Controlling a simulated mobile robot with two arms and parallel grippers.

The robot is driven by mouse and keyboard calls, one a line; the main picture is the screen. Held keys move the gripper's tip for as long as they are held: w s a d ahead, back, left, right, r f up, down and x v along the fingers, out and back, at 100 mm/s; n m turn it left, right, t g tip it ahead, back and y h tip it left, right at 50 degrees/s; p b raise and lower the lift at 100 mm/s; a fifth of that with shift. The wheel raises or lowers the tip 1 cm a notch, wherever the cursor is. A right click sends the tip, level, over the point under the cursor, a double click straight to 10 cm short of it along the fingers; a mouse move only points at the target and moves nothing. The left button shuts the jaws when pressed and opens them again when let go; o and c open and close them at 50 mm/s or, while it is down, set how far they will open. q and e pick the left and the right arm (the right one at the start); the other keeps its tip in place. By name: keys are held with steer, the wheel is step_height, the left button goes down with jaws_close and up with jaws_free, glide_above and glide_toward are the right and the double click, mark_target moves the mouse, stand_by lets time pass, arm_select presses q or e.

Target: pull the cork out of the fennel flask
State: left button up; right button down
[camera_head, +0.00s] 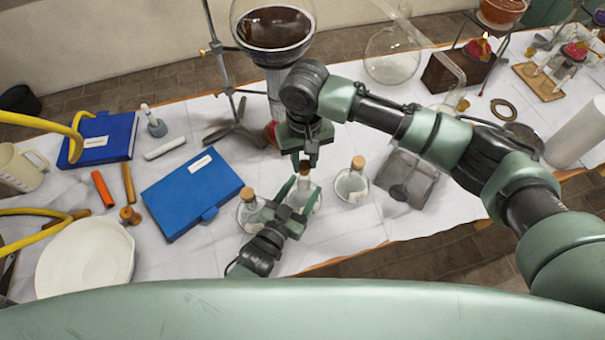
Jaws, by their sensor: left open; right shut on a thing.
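Three small corked glass flasks stand in a row on the white-covered table: a left flask (249,214), a middle flask (303,196) and a right flask (352,185). Their labels are too small to read, so I cannot tell which is fennel. My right gripper (304,157) comes down from above and is shut on the middle flask's cork (304,167). The cork is at the flask's neck; I cannot tell whether it is still seated. My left gripper (298,198) is open, low at the middle flask, with its fingers on either side. It hides part of the glass.
A blue book (191,194) lies left of the flasks, and a white bowl (86,257) is at the far left. A stand with a large round vessel (274,27) rises behind. A grey square item (408,180) lies right of the flasks. The table's front edge is close.

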arm_select(q)
steer(key=b+v, duration=0.2)
steer(key=v, duration=0.9)
arm_select(e)
steer(key=shift+f, duration=0.9)
steer(key=shift+r+p, duration=0.2)
steer(key=shift+p, duration=0.2)
step_height(320, 180, up, 4)
steer(key=p, duration=0.4)
steer(key=shift+f+p, duration=0.15)
steer(key=shift+p, duration=0.25)
arm_select(q)
steer(key=r, duration=0.5)
steer(key=shift+s+a+r, duration=0.15)
steer(key=shift+s+r, duration=0.15)
steer(key=shift+s, duration=0.05)
steer(key=shift+f, duration=0.1)
arm_select(e)
steer(key=shift+f, duration=0.1)
